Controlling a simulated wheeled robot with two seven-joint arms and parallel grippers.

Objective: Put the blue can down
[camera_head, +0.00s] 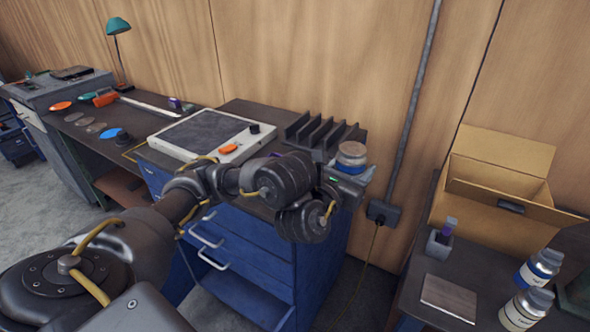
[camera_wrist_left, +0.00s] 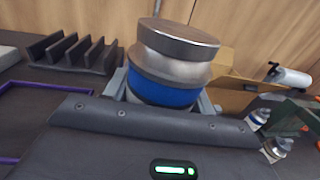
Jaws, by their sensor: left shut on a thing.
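The blue can (camera_head: 351,155) has a metallic lid and a blue band, and it is upright. In the left wrist view the can (camera_wrist_left: 172,62) stands between the two grey fingers, its wide silver lid above them. My left gripper (camera_head: 348,174) is shut on the can. In the head view it appears at the right end of the dark bench top (camera_head: 262,112), beside the black slotted rack. I cannot tell how high the can's base is; the gripper hides it. My right gripper is not in view.
The black rack (camera_head: 322,133) and a hotplate-like device (camera_head: 205,135) stand on the bench above blue drawers (camera_head: 240,255). On the right table are an open cardboard box (camera_head: 495,185), two white-and-blue bottles (camera_head: 525,308), a small holder (camera_head: 439,243) and a flat plate (camera_head: 448,298).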

